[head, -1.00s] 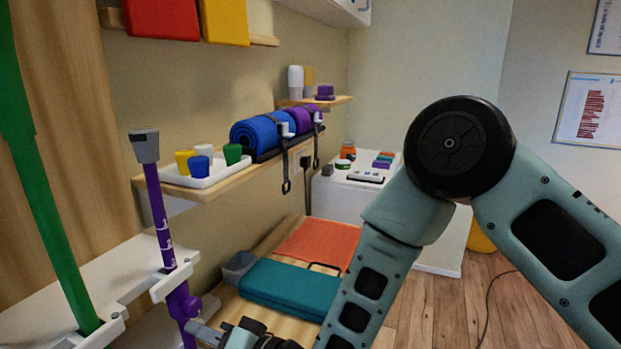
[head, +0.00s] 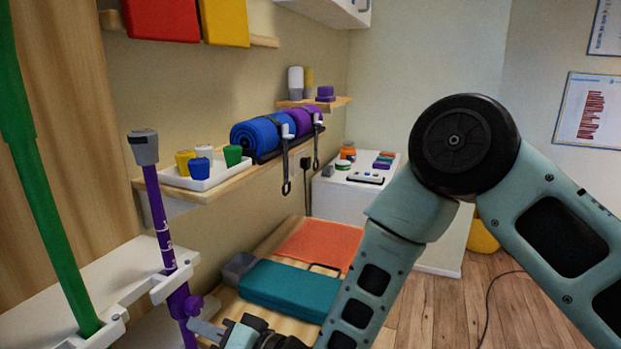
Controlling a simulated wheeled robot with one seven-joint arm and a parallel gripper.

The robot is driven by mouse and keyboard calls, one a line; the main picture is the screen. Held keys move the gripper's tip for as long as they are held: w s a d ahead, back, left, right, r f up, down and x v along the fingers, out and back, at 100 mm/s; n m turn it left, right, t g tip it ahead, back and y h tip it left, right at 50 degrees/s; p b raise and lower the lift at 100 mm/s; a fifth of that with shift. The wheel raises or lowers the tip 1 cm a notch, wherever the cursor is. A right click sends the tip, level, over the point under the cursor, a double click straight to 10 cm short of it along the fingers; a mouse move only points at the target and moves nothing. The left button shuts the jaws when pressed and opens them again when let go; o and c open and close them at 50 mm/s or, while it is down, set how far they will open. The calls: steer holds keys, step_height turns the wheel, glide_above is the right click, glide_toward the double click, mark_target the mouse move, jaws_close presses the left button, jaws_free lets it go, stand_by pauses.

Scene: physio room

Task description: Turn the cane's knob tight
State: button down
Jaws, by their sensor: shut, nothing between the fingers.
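The purple cane (head: 158,215) with a grey top stands upright, tilted slightly, in a white clip at the left. Its round purple knob (head: 193,305) sticks out to the right from a thicker purple collar (head: 178,302), below the clip. My gripper (head: 200,326) is at the bottom edge, just below and right of the knob, with its grey fingers pointing left toward the cane. The fingers are shut and empty. Whether they touch the knob or the shaft is too small to tell. The cane's lower end is out of frame.
A green pole (head: 45,200) stands left of the cane in the white rack (head: 100,285). A shelf above holds a white tray (head: 212,178) of coloured cups and rolled mats (head: 262,133). A teal cushion (head: 287,288) and grey bin (head: 238,268) lie on the wooden bench behind my gripper.

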steer(key=shift+w+r, duration=0.1)
steer(key=shift+r, duration=0.1)
steer(key=shift+r+b, duration=0.1)
steer(key=shift+b, duration=0.25)
steer(key=shift+s+a+r+b, duration=0.1)
steer(key=shift+s+r+b, duration=0.2)
steer(key=shift+s+r, duration=0.1)
steer(key=shift+r, duration=0.2)
stand_by(0.4)
steer(key=shift+s+a, duration=0.1)
steer(key=b+v, duration=0.1)
steer(key=v, duration=0.5)
steer(key=shift+s, duration=0.3)
steer(key=shift+f, duration=0.1)
stand_by(0.3)
